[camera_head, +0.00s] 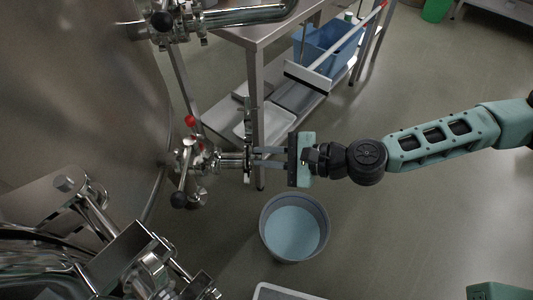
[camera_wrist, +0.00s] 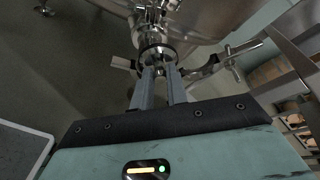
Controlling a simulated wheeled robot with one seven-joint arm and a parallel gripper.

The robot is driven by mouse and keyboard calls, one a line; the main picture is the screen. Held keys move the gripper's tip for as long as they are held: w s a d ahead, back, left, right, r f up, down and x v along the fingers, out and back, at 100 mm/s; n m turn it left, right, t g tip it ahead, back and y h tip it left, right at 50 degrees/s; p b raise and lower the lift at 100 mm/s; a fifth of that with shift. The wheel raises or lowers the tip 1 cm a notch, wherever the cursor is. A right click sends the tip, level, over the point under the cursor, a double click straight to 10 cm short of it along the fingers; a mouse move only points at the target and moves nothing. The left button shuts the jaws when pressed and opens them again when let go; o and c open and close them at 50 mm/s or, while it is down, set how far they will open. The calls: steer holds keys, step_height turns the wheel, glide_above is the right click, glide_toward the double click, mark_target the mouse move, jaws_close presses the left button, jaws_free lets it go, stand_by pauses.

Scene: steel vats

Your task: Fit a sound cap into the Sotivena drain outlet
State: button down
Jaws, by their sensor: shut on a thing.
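The drain outlet (camera_head: 228,160) is a steel pipe stub with a valve, low on the big steel vat (camera_head: 95,80). My gripper (camera_head: 254,158) reaches in from the right, its fingers level with the outlet's open end. In the wrist view, my gripper (camera_wrist: 164,72) has its two grey fingers close together on a small metal piece, seemingly the cap, at the outlet mouth. A dark-edged clamp ring (camera_wrist: 157,50) surrounds that spot, with metal arms to either side. The cap is mostly hidden by the fingers, so I cannot tell whether it is fully seated. No name label is readable.
A grey bucket (camera_head: 268,226) with pale blue contents stands on the floor below my gripper. A steel table (camera_head: 258,32) with a lower shelf holding trays and a blue bin (camera_head: 318,42) stands behind. Valve handles with red and black knobs flank the outlet.

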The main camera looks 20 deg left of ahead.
steer(key=shift+f+b, duration=0.65)
steer(key=shift+f, duration=0.3)
steer(key=c, duration=1.3)
jaws_free()
steer(key=shift+d, duration=0.1)
steer(key=v, duration=1.7)
steer(key=shift+d+r, duration=0.1)
